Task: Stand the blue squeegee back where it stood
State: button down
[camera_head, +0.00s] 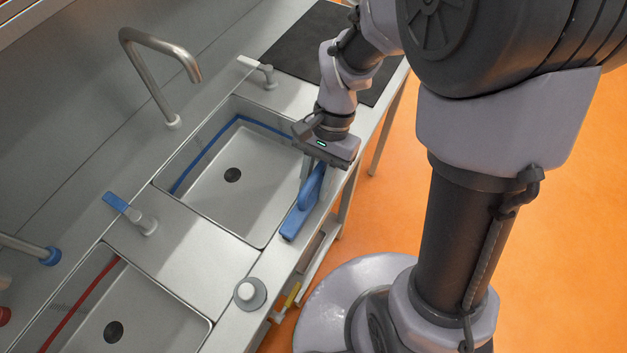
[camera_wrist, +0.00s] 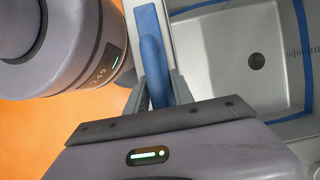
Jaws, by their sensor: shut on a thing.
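The blue squeegee (camera_head: 301,212) is at the front rim of the upper sink, over the narrow steel edge of the counter. Its handle is up between the fingers of my gripper (camera_head: 311,171), and its wide blue head is low, near the counter edge. In the wrist view the squeegee (camera_wrist: 150,45) runs up from between the two fingers of my gripper (camera_wrist: 160,92), which are shut on its handle. I cannot tell whether the head touches the counter.
The upper sink (camera_head: 215,185) has a blue stripe; the lower sink (camera_head: 150,325) has a red one. A tall tap (camera_head: 160,85), a blue-handled lever (camera_head: 130,212) and a white knob (camera_head: 248,292) stand on the counter. A black mat (camera_head: 300,50) lies beyond.

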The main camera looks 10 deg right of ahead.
jog(key=shift+f, duration=0.2)
jog(key=c, duration=1.1)
grip_release()
jog(key=shift+w+r, duration=0.1)
jog(key=shift+r, duration=0.3)
jog(key=p+v, duration=0.5)
jog(key=v, duration=0.6)
jog(key=shift+d+r+p, duration=0.1)
jog(key=shift+r+p, duration=0.1)
jog(key=shift+p, duration=0.1)
jog(key=s+r+n+t, duration=0.1)
jog(key=s+r+t, duration=0.2)
jog(key=s+d+r+n+t, duration=0.1)
jog(key=s+r+t, duration=0.2)
jog(key=r, duration=0.1)
jog(key=s+d+r+n+t, duration=0.1)
jog(key=s+r+t, duration=0.2)
jog(key=r, duration=0.1)
jog(key=shift+s+r+h, duration=0.2)
jog(key=shift+r+h, duration=0.05)
jog(key=shift+h, duration=0.15)
